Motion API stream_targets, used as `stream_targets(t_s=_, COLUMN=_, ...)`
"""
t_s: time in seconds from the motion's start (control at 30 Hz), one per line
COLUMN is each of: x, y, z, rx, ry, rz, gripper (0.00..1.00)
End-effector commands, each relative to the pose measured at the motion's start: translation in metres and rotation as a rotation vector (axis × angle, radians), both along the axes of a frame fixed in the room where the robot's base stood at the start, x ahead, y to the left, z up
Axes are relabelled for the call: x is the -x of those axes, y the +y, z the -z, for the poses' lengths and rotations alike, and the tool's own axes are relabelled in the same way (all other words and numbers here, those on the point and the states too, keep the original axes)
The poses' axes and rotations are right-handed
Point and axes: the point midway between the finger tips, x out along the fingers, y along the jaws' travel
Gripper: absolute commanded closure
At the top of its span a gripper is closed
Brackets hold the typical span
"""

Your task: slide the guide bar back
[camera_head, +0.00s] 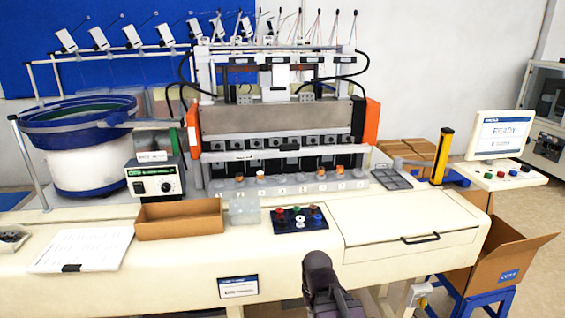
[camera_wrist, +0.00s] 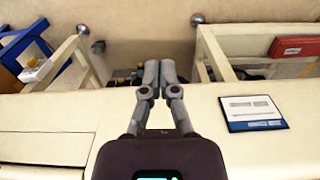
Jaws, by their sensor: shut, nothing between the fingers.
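In the head view my dark arm end is low in the middle, in front of the bench and well short of the bar; the fingertips cannot be made out there. The bar is not in the wrist view.
On the bench stand a cardboard tray (camera_head: 180,219), a clear container (camera_head: 244,211), a button panel (camera_head: 299,219) and a grey divided tray (camera_head: 391,179). A yellow post (camera_head: 442,156) and a screen (camera_head: 500,134) stand right. An open carton (camera_head: 499,255) is at lower right.

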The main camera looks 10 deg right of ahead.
Motion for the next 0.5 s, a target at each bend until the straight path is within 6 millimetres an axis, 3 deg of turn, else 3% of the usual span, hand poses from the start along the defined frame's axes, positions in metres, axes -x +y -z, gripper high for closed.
stream_targets(t_s=0.5, x=-0.0067, y=0.0045, z=-0.0001, rx=-0.02, ry=-0.023, rz=-0.001, gripper=1.0)
